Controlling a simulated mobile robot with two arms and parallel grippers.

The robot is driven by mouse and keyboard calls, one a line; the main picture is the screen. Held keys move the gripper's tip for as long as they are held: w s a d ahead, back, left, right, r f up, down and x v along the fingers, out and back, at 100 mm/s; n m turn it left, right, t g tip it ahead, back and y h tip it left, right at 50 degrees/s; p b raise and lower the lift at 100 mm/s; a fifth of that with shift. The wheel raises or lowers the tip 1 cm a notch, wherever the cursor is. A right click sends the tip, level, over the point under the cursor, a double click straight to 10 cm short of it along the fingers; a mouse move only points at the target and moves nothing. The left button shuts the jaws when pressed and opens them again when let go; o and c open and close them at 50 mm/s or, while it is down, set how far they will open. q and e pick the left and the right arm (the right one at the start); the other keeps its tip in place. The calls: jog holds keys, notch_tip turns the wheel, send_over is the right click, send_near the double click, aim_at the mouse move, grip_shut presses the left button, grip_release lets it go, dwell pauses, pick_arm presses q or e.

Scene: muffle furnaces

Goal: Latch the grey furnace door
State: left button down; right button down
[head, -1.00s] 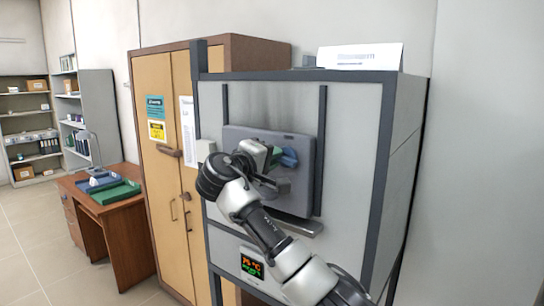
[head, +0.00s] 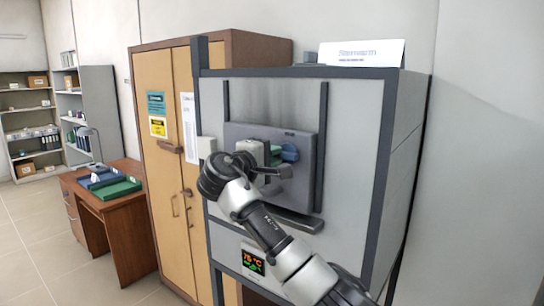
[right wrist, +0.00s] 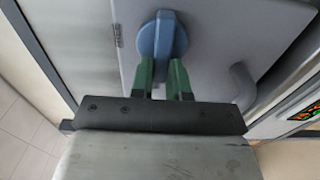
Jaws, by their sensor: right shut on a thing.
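The grey furnace (head: 350,110) stands in front of me. Its grey door (head: 300,185) lies flat against the front between two dark vertical rails, seemingly closed. A round blue knob (head: 289,153) sits on the door. It also shows in the right wrist view (right wrist: 162,35), its raised grip in line with my fingers. My right gripper (head: 279,156) has its green fingers (right wrist: 162,72) shut on the blue knob from both sides. Gripper and wrist hide part of the door's left side. My left gripper is not in view.
A grey bar (head: 292,219) juts out below the door. A white sign (head: 362,52) stands on top of the furnace.

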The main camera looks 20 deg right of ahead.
jog(key=c, duration=1.1)
grip_release()
jog(key=shift+s+a+f, duration=0.1)
jog(key=shift+s+a, duration=0.05)
jog(key=shift+a, duration=0.05)
jog(key=b+v, duration=0.5)
jog(key=v, duration=0.5)
